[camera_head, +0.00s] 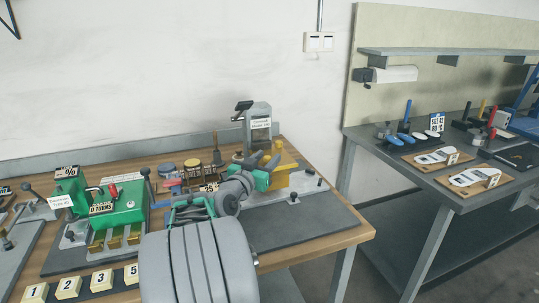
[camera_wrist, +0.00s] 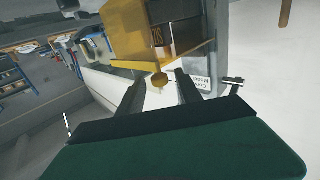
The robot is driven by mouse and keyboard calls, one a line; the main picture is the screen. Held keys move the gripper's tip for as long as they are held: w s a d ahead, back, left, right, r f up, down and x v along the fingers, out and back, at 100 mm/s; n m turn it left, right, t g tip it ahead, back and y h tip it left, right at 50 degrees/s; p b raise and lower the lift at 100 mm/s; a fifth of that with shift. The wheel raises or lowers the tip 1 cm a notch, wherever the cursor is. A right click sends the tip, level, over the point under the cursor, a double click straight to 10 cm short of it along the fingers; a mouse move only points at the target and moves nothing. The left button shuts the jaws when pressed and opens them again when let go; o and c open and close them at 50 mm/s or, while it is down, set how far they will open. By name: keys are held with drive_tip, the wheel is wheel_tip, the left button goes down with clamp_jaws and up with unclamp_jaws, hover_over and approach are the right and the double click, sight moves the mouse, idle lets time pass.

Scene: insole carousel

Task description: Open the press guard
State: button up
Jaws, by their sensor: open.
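The press (camera_head: 258,124) is a grey upright machine with a white label, at the back of the wooden bench in the head view. Its yellow guard (camera_head: 285,178) is at its lower front, partly hidden by my gripper. My gripper (camera_head: 264,160) is open at the guard. I cannot tell whether the guard is fully shut.
A green machine (camera_head: 120,208) and numbered yellow blocks (camera_head: 68,288) occupy the bench's left side. Round pads and small tools stand behind my arm. A second table (camera_head: 430,165) with insole boards is at right, beyond a floor gap.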

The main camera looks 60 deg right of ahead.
sight(271, 154)
drive_tip(key=d, duration=0.4)
drive_tip(key=shift+a, duration=0.1)
clamp_jaws()
idle(1.3)
